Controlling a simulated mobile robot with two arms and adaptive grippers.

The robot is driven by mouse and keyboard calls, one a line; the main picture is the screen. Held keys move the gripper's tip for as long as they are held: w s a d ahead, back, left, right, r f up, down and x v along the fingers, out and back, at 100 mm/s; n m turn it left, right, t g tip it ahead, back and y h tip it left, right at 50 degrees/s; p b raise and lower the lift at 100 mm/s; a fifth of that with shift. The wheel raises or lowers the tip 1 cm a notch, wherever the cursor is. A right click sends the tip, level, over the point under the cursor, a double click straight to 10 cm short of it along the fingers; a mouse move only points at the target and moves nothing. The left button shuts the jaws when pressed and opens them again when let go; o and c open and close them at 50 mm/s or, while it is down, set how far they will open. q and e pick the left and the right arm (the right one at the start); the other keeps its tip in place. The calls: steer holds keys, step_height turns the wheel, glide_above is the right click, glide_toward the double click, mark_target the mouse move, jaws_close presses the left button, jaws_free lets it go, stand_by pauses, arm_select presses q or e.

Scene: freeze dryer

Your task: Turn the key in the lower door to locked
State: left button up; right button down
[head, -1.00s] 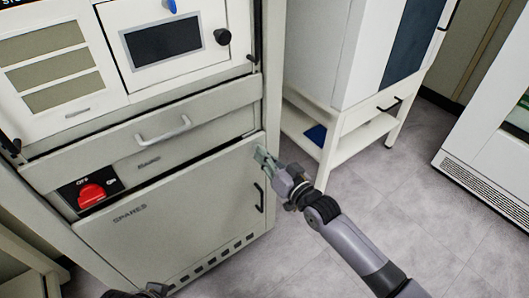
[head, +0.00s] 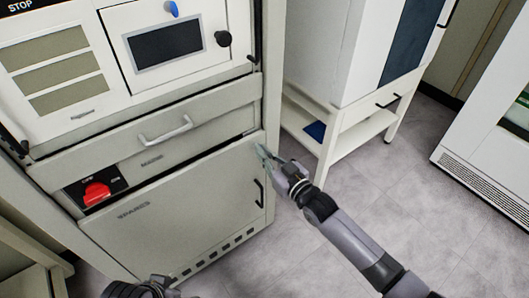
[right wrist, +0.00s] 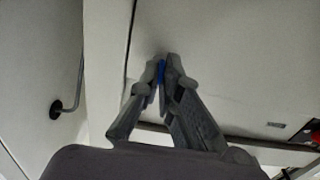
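The lower door (head: 170,210), marked SPARES, is a pale grey panel at the bottom of the cabinet, with a black handle at its right side. My right gripper (head: 262,154) is at the door's upper right corner. In the right wrist view its two fingertips (right wrist: 163,72) are close together on a small blue piece, which appears to be the key (right wrist: 162,68). The fingers hide most of the key and its lock, so its angle is unclear. My left gripper (head: 142,289) shows only partly at the bottom edge, and its fingers cannot be made out.
A drawer with a bar handle (head: 166,131) is above the door. A red rotary switch (head: 97,193) is to the door's upper left. A white stand (head: 340,135) is right of the cabinet, with open grey floor (head: 300,235) in front.

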steer(key=c, duration=1.8)
jaws_free()
steer(key=v, duration=1.2)
